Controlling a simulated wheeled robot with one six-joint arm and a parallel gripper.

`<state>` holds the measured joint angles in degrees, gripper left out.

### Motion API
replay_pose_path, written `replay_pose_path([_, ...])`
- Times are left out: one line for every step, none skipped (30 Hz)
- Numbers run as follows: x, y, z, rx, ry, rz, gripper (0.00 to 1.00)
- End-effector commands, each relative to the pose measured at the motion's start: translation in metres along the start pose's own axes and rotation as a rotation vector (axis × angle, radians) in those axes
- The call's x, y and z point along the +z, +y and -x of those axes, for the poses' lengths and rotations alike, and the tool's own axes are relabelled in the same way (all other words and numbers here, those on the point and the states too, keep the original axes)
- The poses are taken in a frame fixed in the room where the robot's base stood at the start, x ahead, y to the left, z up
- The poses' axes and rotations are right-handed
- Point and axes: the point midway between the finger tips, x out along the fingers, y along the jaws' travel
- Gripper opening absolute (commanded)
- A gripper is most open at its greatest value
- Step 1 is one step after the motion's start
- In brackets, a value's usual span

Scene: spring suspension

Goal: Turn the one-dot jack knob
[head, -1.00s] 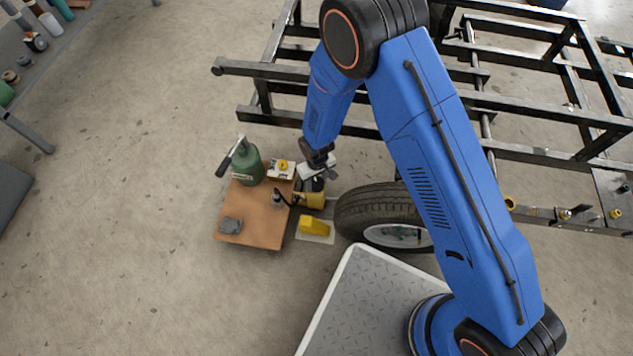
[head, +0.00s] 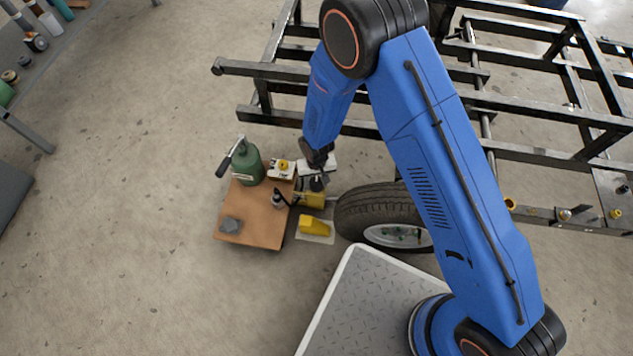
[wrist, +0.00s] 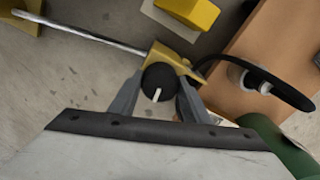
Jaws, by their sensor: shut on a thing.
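The jack is yellow (head: 309,200) and lies on the floor between the wooden board and the wheel. In the wrist view its yellow end (wrist: 174,62) carries a round black knob (wrist: 158,84) with a white line on top. No dot mark can be made out on the knob. My gripper (wrist: 160,90) has one grey finger on each side of the knob and is shut on it. In the head view my gripper (head: 317,181) points down at the jack, and the knob is mostly hidden there.
A yellow wedge (head: 314,226) lies in front. The tyre (head: 375,208) and black frame (head: 285,72) stand close by.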

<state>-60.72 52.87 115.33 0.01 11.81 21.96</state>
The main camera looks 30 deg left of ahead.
Motion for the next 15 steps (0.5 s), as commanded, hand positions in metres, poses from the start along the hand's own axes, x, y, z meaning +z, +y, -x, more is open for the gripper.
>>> replay_pose_path([-0.0008, -0.0004, 0.0004, -0.001, 0.002, 0.000, 0.21])
replay_pose_path([-0.0008, -0.0004, 0.0004, -0.001, 0.002, 0.000, 0.21])
replay_pose_path([-0.0008, -0.0004, 0.0004, -0.001, 0.002, 0.000, 0.21])
replay_pose_path([-0.0008, -0.0004, 0.0004, -0.001, 0.002, 0.000, 0.48])
replay_pose_path([-0.0008, -0.0004, 0.0004, -0.001, 0.002, 0.001, 0.55])
replay_pose_path([-0.0007, -0.0003, 0.0003, -0.001, 0.001, 0.001, 0.62])
replay_pose_path([-0.0006, -0.0003, 0.0003, -0.001, 0.001, 0.001, 0.62])
replay_pose_path([-0.0006, -0.0002, 0.0003, -0.001, 0.001, 0.001, 0.62])
replay_pose_path([-0.0006, -0.0002, 0.0003, 0.000, 0.001, 0.001, 0.62])
replay_pose_path([-0.0005, -0.0002, 0.0002, 0.000, 0.001, 0.001, 0.62])
replay_pose_path([-0.0005, -0.0002, 0.0002, 0.000, 0.001, 0.001, 0.62])
replay_pose_path([-0.0004, -0.0002, 0.0002, 0.000, 0.001, 0.001, 0.62])
replay_pose_path([-0.0004, -0.0001, 0.0002, 0.000, 0.001, 0.001, 0.62])
replay_pose_path([-0.0004, -0.0001, 0.0003, 0.000, 0.001, 0.001, 0.62])
replay_pose_path([-0.0004, -0.0001, 0.0008, 0.000, 0.001, 0.001, 0.62])
